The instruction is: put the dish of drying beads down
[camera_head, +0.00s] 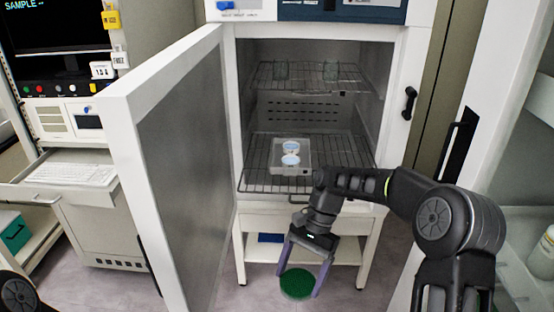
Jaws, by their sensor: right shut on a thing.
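My right gripper (299,279) is shut on a round dish of green beads (297,285), one finger at each side. The dish is in front of and below the open dryer chamber, and looks roughly level. Its rim is partly hidden by the fingers. The freeze dryer (309,110) has its door (180,160) swung open to the left. Inside are an upper wire rack (310,83) and a lower wire rack (345,165). A clear tray (303,170) with two small blue-topped items (290,160) sits on the lower rack. My left gripper is out of view.
Bare lower rack lies around the tray, mostly right and left. A white stand (345,220) supports the dryer. At right, another open cabinet (525,215) holds white bottles. A keyboard drawer (70,174) juts out at left.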

